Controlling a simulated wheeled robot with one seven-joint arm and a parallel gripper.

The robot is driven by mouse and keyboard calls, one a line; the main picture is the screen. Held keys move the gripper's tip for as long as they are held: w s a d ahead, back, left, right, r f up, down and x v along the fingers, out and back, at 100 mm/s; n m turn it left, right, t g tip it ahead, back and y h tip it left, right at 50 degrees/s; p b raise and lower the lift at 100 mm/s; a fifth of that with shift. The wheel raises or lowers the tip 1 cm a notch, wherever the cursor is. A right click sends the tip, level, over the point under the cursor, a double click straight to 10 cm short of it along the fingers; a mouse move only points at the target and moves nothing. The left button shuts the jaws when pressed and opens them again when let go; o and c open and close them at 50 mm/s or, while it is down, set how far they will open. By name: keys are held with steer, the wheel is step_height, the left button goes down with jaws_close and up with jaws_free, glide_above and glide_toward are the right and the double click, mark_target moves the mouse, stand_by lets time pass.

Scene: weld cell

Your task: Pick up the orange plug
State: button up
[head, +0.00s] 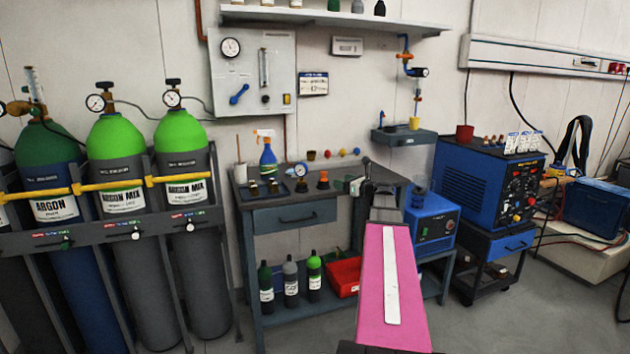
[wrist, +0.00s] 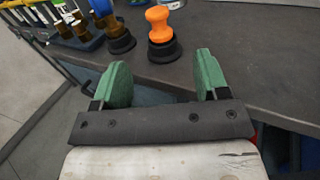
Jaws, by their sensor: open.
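The orange plug (wrist: 158,24) stands upright in a round black base (wrist: 164,49) near the edge of the grey workbench in the wrist view. It also shows in the head view (head: 323,176), left of my gripper. My gripper (wrist: 158,76), with two green fingers, is open and empty. In the wrist view the plug lies ahead of the gap between the fingers, apart from them. In the head view my gripper (head: 352,184) is at the bench's right part.
A brown-topped piece on a black base (wrist: 118,36) stands just left of the plug. A dark tray (head: 264,190) with small fittings, a round gauge (head: 300,170) and a spray bottle (head: 268,155) are on the workbench (head: 340,205). A blue machine (head: 432,222) stands right of it.

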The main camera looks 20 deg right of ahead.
mark_target(324, 175)
steer(key=x, duration=1)
steer(key=shift+w+a+f, duration=0.1)
steer(key=shift+w+a, duration=0.05)
steer(key=shift+w, duration=0.15)
steer(key=c, duration=1)
